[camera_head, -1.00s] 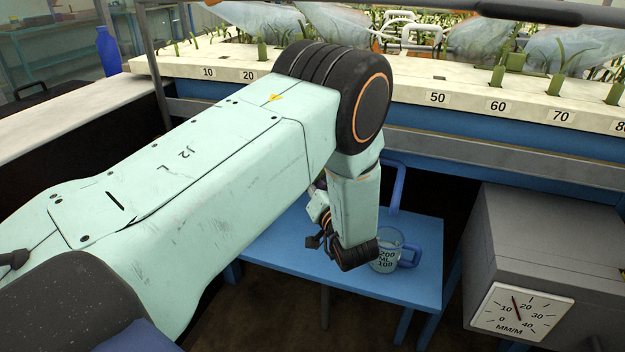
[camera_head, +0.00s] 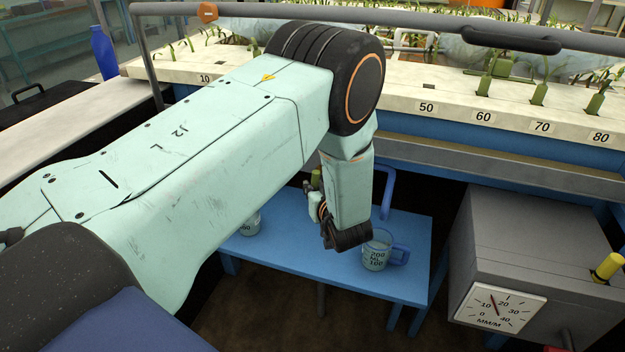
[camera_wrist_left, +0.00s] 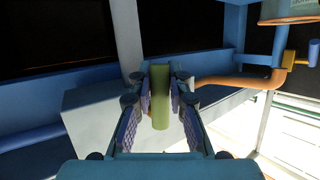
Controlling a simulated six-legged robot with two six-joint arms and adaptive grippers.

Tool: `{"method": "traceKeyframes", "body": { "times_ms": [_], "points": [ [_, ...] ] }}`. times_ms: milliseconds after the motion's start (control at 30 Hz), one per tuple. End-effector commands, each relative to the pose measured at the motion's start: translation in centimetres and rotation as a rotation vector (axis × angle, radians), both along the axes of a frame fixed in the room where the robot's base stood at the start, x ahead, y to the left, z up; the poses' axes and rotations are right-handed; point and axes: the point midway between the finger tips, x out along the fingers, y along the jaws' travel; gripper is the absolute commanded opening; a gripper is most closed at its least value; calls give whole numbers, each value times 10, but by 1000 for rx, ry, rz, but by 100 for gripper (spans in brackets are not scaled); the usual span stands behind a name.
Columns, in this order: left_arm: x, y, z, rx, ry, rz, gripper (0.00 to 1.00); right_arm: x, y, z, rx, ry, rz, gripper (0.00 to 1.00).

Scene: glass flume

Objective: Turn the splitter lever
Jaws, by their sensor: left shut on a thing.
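In the left wrist view, the yellow-green grip of the splitter lever (camera_wrist_left: 160,98) stands upright between the two fingers of my left gripper (camera_wrist_left: 159,100). The fingers are shut on it from both sides. In the head view a small piece of the yellow-green grip (camera_head: 316,179) shows just left of my wrist. My left gripper (camera_head: 316,200) is mostly hidden behind my own wrist there, above the blue table. The rest of the lever is hidden. My right gripper is in neither view.
A measuring jug (camera_head: 376,254) stands on the blue table (camera_head: 330,278) below a bent blue pipe (camera_head: 388,190). Another (camera_head: 251,224) is partly behind my arm. A grey box (camera_head: 530,240) with a dial (camera_head: 497,308) and yellow knob (camera_head: 608,267) stands right. The flume (camera_head: 450,96) runs behind.

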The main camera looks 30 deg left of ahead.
Motion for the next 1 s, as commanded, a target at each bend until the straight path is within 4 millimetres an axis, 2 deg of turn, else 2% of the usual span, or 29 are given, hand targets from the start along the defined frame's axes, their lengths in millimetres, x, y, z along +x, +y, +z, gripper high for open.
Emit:
{"method": "traceKeyframes", "body": {
  "times_ms": [200, 667, 700, 967, 1000],
  "points": [
    [1, -2, 1, -55, -15, 0, 0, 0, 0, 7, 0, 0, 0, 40],
    [1, -2, 0, -66, -19, 0, 0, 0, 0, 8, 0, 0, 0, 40],
    [1, -2, 0, -66, -19, 0, 19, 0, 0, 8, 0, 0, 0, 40],
    [1, -2, 0, -66, -18, 0, 41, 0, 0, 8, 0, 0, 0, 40],
    [1, -2, 0, -65, -17, 0, 41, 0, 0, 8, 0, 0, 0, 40]
  ]
}}
